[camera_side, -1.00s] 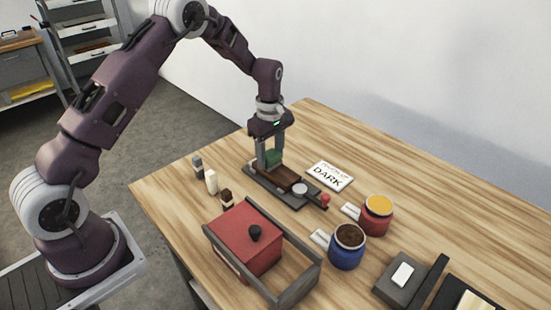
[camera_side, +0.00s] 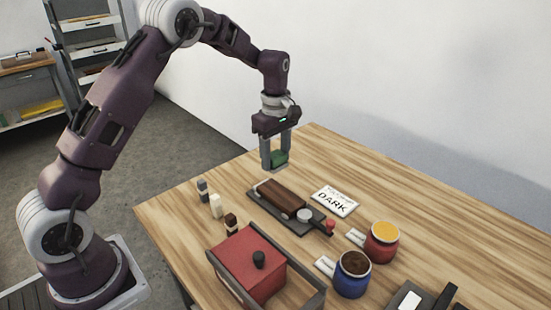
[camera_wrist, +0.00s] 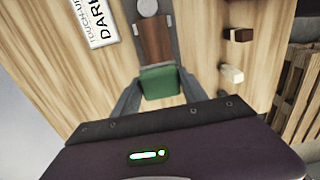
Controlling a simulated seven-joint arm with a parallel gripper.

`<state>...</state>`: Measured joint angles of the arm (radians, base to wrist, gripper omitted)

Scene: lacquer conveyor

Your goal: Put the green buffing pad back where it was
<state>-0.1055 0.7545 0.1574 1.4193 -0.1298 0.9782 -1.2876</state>
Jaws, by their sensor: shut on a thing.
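The green buffing pad (camera_side: 279,158) is between the fingers of my gripper (camera_side: 275,160), which is shut on it. The pad hangs in the air above the far end of a dark tray (camera_side: 302,227) that holds a brown wooden block (camera_side: 282,199). In the wrist view the pad (camera_wrist: 160,83) sits between both fingertips, with the brown block (camera_wrist: 155,40) beyond it. The pad is clear of the block in the side view.
A white card reading DARK (camera_side: 334,201) lies behind the tray. A red jar (camera_side: 382,243) and blue jar (camera_side: 351,275) stand to the right. A red box with a black knob (camera_side: 248,268) is in front. Several small blocks (camera_side: 216,206) stand left of the tray.

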